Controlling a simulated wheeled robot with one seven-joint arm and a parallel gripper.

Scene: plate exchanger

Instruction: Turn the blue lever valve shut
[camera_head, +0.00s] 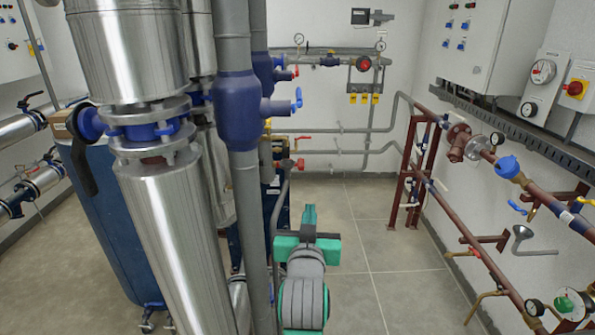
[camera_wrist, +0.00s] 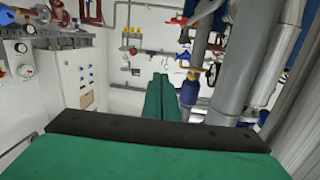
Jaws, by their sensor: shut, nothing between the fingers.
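Several blue levers show in the head view. One blue lever (camera_head: 298,98) stands upright on the stub of a large blue valve body (camera_head: 238,112) on the grey vertical pipe. A smaller blue lever (camera_head: 517,207) sits on the right wall pipe, below a blue round fitting (camera_head: 508,167). The frames do not tell which is the task's valve. My green gripper (camera_head: 309,212) is shut and empty, low in the middle, apart from all the levers. Its closed fingers (camera_wrist: 160,82) also show in the wrist view, with a blue valve body (camera_wrist: 190,92) to their right.
Large silver columns (camera_head: 180,230) and the grey pipe (camera_head: 245,200) stand just left of my gripper. A brown pipe rack (camera_head: 410,170) and right wall pipes lie to the right. A grey control cabinet (camera_head: 482,45) hangs there. The tiled floor (camera_head: 375,230) between is clear.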

